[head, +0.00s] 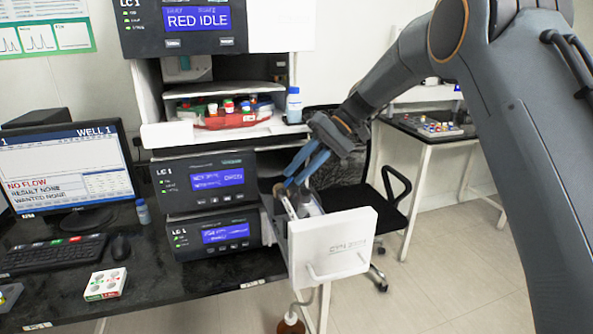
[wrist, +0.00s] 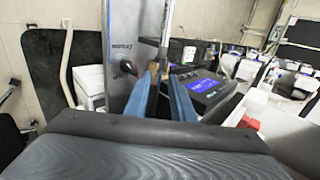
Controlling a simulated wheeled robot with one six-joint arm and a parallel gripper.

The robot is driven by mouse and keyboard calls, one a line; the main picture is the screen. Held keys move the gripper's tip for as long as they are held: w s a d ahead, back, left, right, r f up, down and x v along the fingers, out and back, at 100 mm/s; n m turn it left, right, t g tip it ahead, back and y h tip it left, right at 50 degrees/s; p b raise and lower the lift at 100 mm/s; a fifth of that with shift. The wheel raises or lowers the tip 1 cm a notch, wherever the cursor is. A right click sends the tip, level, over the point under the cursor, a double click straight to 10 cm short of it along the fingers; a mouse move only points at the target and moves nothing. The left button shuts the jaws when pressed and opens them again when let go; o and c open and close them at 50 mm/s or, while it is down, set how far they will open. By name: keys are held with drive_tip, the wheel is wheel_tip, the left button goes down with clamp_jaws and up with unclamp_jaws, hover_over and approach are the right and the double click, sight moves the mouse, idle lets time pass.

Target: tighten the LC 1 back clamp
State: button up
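The LC 1 column drawer (head: 332,246) stands pulled out at the lower right of the stack, with its white front toward me. A pale upright column piece (head: 308,204) shows inside it. My gripper (head: 295,180) reaches down over the drawer from the right, its blue fingers apart. In the wrist view my gripper (wrist: 161,76) has a brass-coloured fitting and a metal rod (wrist: 165,35) at its fingertips; I cannot tell whether it touches them. A dark knob (wrist: 127,67) sits on a grey plate (wrist: 124,40) just left of the fingers. Which part is the back clamp is unclear.
The LC 1 modules (head: 205,183) stand left of the drawer, the upper display reading RED IDLE. A bottle (head: 291,323) is below the drawer. A monitor (head: 65,165) reads NO FLOW. A black chair (head: 375,195) and a side table (head: 425,132) stand behind.

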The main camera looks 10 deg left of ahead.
drive_tip(key=shift+s+a+f, duration=0.2)
drive_tip(key=shift+a+f, duration=0.1)
drive_tip(key=shift+f, duration=0.15)
clamp_jaws()
